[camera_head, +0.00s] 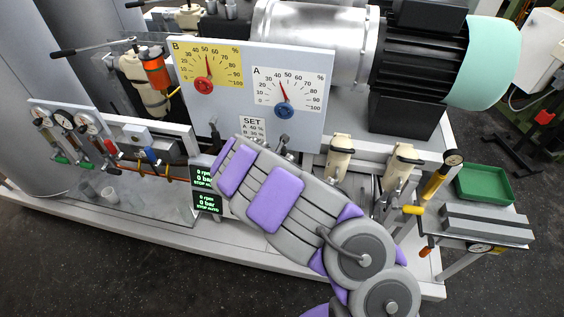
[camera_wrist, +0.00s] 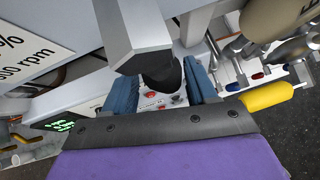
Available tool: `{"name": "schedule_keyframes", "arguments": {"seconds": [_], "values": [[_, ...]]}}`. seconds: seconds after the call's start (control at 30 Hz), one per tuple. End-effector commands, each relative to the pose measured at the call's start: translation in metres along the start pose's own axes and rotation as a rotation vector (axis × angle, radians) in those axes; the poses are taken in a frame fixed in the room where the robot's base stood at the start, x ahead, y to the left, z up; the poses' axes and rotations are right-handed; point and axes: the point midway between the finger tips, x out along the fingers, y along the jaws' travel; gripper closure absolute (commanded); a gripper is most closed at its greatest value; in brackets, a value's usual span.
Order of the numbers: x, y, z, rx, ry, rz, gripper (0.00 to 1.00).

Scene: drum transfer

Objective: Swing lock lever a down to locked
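My gripper (camera_wrist: 162,80) shows in the wrist view with its two blue fingers spread apart. A grey bar with a black end (camera_wrist: 160,70) reaches down from the top into the gap between them. It looks like a lever, but no label on it can be read, so I cannot tell whether it is lock lever a. I see no finger clearly closed on it. In the head view my arm hides most of the gripper; a small black knob (camera_head: 284,140) stands at its far end, below the dial panel (camera_head: 222,85). Whether any lever is locked cannot be told.
Above is a large motor (camera_head: 425,60) beside a silver drum (camera_head: 310,40). Cream-coloured handles (camera_head: 338,155) stand right of my arm. A green tray (camera_head: 485,185) lies farther right. Gauges (camera_head: 65,120) and small valves are at left. A yellow handle (camera_wrist: 266,95) is right of my fingers.

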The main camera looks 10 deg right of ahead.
Motion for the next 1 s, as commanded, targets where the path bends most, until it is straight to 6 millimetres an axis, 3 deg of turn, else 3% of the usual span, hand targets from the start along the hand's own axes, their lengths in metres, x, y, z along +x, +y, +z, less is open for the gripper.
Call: {"name": "schedule_keyframes", "arguments": {"seconds": [0.23, 0.37, 1.0], "values": [[-0.004, -0.001, 0.004, 0.001, -0.004, 0.001, 0.43], [-0.017, -0.001, 0.005, 0.0, -0.007, -0.001, 0.43], [-0.132, 0.004, 0.002, -0.001, -0.006, 0.003, 0.43]]}}
